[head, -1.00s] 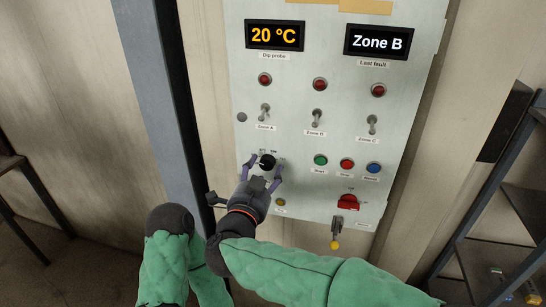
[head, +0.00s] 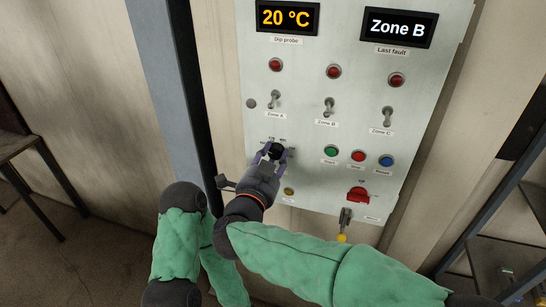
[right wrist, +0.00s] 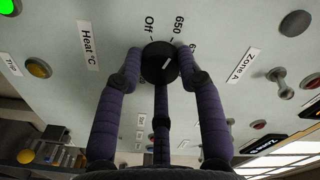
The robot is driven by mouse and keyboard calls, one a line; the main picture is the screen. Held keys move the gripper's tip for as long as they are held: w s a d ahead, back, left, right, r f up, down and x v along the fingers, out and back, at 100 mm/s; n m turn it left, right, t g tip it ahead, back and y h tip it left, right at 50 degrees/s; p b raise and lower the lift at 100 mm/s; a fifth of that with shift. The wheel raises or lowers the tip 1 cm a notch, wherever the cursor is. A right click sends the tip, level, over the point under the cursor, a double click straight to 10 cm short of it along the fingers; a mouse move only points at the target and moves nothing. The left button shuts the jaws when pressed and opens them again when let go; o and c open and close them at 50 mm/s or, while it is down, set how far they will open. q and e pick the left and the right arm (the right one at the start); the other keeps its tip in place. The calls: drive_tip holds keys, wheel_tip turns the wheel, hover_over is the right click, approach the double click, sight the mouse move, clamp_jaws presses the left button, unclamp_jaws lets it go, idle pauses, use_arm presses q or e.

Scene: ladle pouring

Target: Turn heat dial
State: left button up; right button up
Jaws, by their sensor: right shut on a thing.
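The black round heat dial (head: 275,150) is on the pale control panel (head: 300,140), below the Zone A switch. My right gripper (head: 277,153) is shut on the dial, its purple fingers around it. In the right wrist view the dial (right wrist: 160,63) sits between the fingertips of my right gripper (right wrist: 161,66), with a short white mark on its face. The labels "Off" and "650" show beside the dial, and a "Heat °C" label (right wrist: 88,46) is to its left.
Green (head: 330,151), red (head: 358,156) and blue (head: 386,161) buttons are right of the dial. A red rotary switch (head: 358,195) and a yellow-tipped lever (head: 343,230) are lower right. The Zone A toggle (head: 274,98) stands above. Shelves stand at the right.

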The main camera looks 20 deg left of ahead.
drive_tip(key=shift+r+n+p, duration=0.1)
drive_tip(key=shift+n+p, duration=0.6)
drive_tip(key=shift+p, duration=0.25)
drive_tip(key=n+p, duration=0.4)
drive_tip(key=shift+r, duration=0.1)
drive_tip(key=shift+n+p, duration=2)
drive_tip(key=shift+n, duration=0.1)
drive_tip(key=shift+f, duration=0.2)
drive_tip(key=o, duration=1.1)
drive_tip(key=shift+o, duration=0.2)
